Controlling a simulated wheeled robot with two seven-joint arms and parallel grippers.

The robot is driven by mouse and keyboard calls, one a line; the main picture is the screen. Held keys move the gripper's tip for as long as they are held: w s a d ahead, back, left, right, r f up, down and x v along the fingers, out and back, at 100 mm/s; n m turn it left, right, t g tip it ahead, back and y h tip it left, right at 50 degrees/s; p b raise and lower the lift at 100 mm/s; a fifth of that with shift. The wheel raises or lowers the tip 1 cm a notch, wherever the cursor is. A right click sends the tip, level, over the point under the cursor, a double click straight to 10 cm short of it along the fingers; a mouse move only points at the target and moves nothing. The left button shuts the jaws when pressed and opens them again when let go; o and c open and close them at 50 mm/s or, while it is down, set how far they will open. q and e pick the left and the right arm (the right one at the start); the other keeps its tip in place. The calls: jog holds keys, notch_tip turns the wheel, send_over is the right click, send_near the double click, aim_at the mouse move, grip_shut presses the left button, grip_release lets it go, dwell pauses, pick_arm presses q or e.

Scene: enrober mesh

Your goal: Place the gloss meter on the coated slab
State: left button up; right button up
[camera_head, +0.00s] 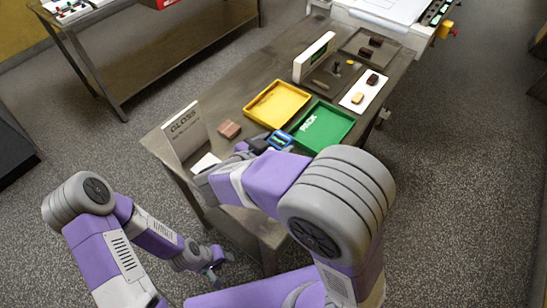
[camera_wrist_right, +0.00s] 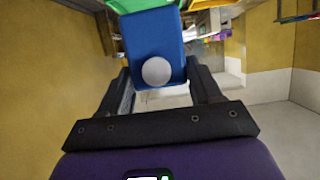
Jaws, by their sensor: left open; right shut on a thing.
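The gloss meter is a small blue device (camera_head: 280,140) with a pale screen, near the front corner of the green tray. My right gripper (camera_head: 266,142) is shut on it. In the right wrist view the blue body (camera_wrist_right: 152,35), with a pale round disc, sits between the two dark fingers (camera_wrist_right: 157,78). A flat brown block (camera_head: 229,129), which looks like the coated slab, lies on the table left of the gripper, near the GLOSS sign, apart from the meter. My left gripper (camera_head: 216,276) is open and empty, low in front of the table.
The GLOSS sign (camera_head: 186,130) stands at the table's left end, near a white card (camera_head: 206,161). A yellow tray (camera_head: 276,104) and a green PACK tray (camera_head: 322,126) lie right of the slab. Brown pieces and a white mat (camera_head: 354,100) lie farther back.

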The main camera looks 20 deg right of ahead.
jog(key=f, duration=0.1)
jog(key=f+b, duration=0.1)
jog(key=f, duration=0.1)
jog(key=shift+s+f, duration=0.2)
jog(key=shift+f, duration=0.1)
jog(key=shift+w+f+b, duration=0.1)
jog(key=shift+f+b, duration=0.95)
jog(key=shift+f, duration=1.15)
jog(key=o, duration=1.2)
jog(key=shift+f, duration=0.1)
